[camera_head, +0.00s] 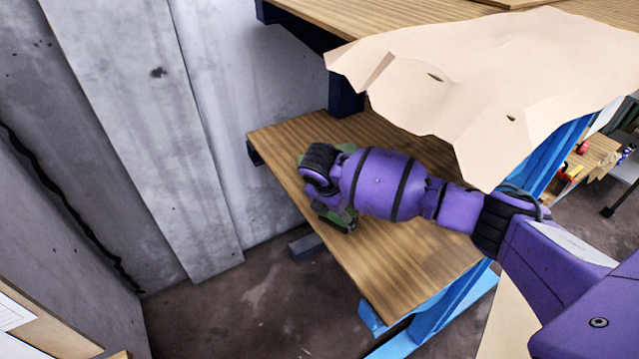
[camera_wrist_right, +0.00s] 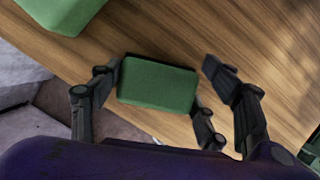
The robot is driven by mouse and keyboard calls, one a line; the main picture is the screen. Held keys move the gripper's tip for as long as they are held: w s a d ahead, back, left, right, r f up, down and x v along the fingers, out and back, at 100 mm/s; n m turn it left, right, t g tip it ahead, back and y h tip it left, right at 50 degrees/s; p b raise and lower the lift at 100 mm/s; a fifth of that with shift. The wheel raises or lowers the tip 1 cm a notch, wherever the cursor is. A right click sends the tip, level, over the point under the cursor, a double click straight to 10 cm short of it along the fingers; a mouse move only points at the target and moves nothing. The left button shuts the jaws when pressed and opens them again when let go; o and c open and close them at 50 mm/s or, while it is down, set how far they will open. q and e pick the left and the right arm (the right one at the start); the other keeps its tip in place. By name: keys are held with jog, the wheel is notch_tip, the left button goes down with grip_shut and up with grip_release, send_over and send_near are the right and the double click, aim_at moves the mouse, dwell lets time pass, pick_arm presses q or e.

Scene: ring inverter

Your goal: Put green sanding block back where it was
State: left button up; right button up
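In the head view my right gripper (camera_head: 335,205) is low over the wooden shelf, hiding most of the block. A second green object (camera_wrist_right: 60,12) lies at the upper left of the wrist view. My left gripper is out of view.
The wooden shelf (camera_head: 405,262) has bare room in front and to the right. A creased beige sheet (camera_head: 480,85) hangs over the upper shelf, close above my right arm. A grey concrete wall (camera_head: 140,110) is on the left. Blue frame parts (camera_head: 425,315) stand below.

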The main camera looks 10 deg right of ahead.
aim_at(334, 216)
jog(key=shift+o, duration=1.4)
jog(key=shift+w+f, duration=0.1)
jog(key=shift+v, duration=4)
jog(key=shift+d, duration=0.1)
